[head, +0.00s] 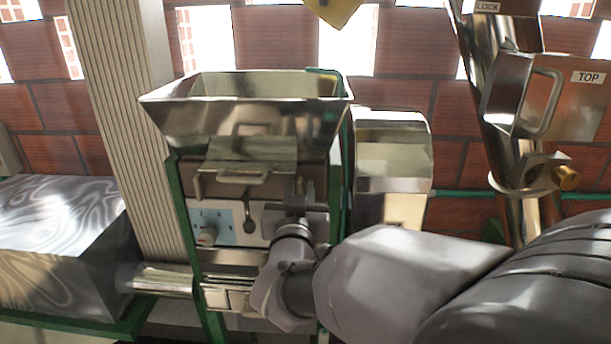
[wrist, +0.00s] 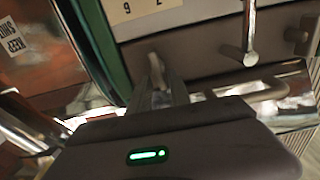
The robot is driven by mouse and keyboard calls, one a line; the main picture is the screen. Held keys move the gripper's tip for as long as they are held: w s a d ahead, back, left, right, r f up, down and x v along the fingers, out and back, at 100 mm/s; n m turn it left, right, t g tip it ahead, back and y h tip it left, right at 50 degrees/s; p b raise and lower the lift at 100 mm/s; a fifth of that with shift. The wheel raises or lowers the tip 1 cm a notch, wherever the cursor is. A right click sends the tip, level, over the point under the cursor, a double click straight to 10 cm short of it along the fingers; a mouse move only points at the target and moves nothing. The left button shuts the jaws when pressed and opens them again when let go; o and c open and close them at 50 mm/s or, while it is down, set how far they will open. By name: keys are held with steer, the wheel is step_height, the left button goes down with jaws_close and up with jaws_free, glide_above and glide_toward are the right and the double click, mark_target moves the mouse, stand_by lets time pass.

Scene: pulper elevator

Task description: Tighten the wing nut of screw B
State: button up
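The pulper's front panel (head: 262,219) faces me, below a metal hopper. My gripper (head: 298,198) is at the panel's right side, its fingers small and dark in the head view. No label for screw B is readable. Whether the fingers hold anything is unclear.
A lever with a rounded end (head: 249,224) hangs left of my gripper; it also shows in the wrist view (wrist: 250,45). A handled front cover (head: 240,176) is above. Green frame posts (head: 185,225) flank the machine. A steel pipe (head: 515,130) stands at right.

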steer(key=shift+o, duration=0.4)
steer(key=shift+r, duration=0.15)
steer(key=shift+s+a, duration=0.1)
steer(key=shift+s, duration=0.2)
steer(key=s+b, duration=0.2)
steer(key=s, duration=1.4)
steer(key=shift+s+a+b, duration=0.2)
steer(key=shift+s+b, duration=0.2)
